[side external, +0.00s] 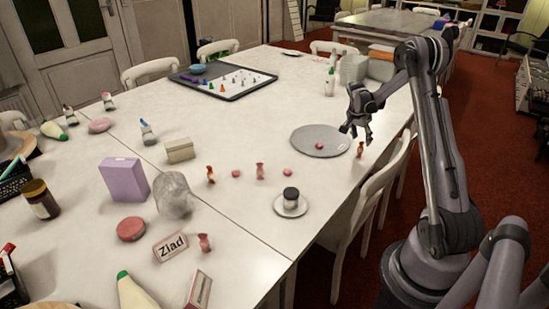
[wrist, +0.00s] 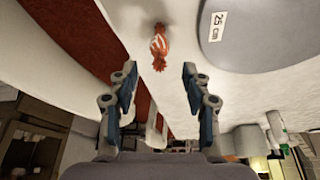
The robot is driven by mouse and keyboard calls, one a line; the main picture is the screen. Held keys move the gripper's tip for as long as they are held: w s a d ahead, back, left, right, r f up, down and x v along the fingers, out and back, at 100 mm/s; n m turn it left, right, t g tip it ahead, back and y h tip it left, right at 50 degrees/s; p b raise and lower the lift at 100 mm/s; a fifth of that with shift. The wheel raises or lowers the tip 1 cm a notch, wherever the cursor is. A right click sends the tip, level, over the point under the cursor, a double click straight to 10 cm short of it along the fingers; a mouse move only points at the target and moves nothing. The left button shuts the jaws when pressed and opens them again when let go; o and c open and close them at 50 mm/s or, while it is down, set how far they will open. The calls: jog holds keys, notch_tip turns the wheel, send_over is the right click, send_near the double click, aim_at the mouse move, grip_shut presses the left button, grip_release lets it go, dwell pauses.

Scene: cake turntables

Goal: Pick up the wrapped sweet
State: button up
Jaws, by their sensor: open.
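A wrapped sweet (side external: 360,148), red-orange with twisted ends, stands on the white table near its right edge, beside the grey round turntable (side external: 305,150). In the wrist view the sweet (wrist: 159,47) shows white stripes and lies ahead of the fingertips, about midway between them. My gripper (side external: 355,130) is open and empty, above the table close to the sweet and apart from it. Both fingers show in the wrist view (wrist: 159,82). More wrapped sweets stand farther left: an orange one (side external: 210,174), a pinkish one (side external: 260,171) and a red one (side external: 204,242).
A chair (side external: 345,215) is against the table's right edge. The table around the sweet is clear.

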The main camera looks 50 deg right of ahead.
aim_at(361, 143)
jog(key=shift+a+x, duration=0.2)
jog(key=shift+x, duration=1.15)
jog(key=shift+a+x, duration=0.15)
jog(key=shift+x, duration=1.2)
jog(key=shift+f, duration=0.15)
jog(key=c, duration=0.9)
